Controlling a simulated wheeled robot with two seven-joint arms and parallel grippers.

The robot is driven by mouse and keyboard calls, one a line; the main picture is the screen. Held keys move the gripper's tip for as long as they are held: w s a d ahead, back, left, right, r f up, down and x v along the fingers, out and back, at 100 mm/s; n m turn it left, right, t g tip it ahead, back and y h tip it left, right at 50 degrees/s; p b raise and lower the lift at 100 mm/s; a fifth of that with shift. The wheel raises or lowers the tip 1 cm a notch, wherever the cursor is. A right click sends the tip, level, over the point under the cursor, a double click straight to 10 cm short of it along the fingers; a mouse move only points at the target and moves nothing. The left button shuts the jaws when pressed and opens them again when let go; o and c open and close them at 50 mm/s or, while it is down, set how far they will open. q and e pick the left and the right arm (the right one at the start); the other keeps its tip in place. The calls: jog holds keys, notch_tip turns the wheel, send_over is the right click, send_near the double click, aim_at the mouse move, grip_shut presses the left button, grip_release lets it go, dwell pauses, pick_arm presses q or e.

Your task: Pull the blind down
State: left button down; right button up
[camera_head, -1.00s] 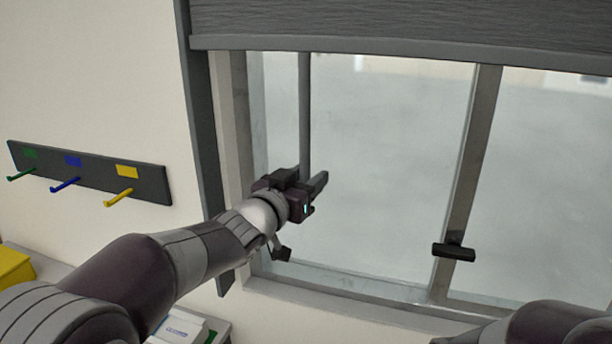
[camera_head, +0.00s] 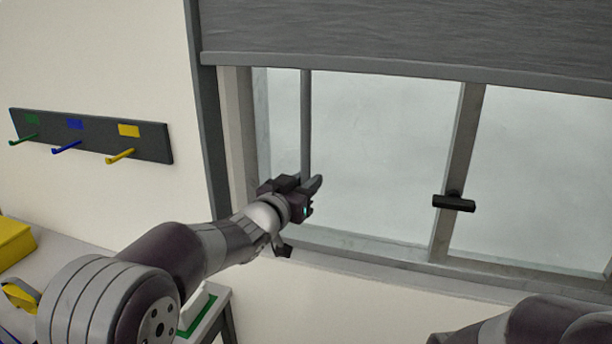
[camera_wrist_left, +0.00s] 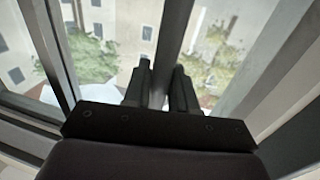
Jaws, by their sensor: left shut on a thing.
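The grey blind (camera_head: 400,32) covers the top of the window, with a straight bottom bar (camera_head: 400,69). A grey rod (camera_head: 306,125) hangs from the blind's bottom bar near the window's left side. My left gripper (camera_head: 314,184) is shut on the rod at its lower part. In the left wrist view the rod (camera_wrist_left: 175,35) runs between the two fingers (camera_wrist_left: 160,85). The rod's lower end is hidden by the gripper. My right arm shows at the lower right, but its gripper is out of view.
A black window handle (camera_head: 454,203) sticks out from the window's middle post. A dark rail with green, blue and yellow hooks (camera_head: 90,136) is on the wall at left. A yellow box (camera_head: 14,240) stands on a surface below it.

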pick_arm(q)
notch_tip(320, 180, down, 46)
jog(key=b, duration=3.2)
jog(key=shift+f, duration=0.2)
jog(key=c, duration=1.1)
grip_release()
jog(key=shift+r, duration=0.1)
jog(key=p+v, duration=0.1)
jog(key=v, duration=1.1)
jog(key=shift+s+a, duration=0.2)
jog(key=shift+s, duration=0.1)
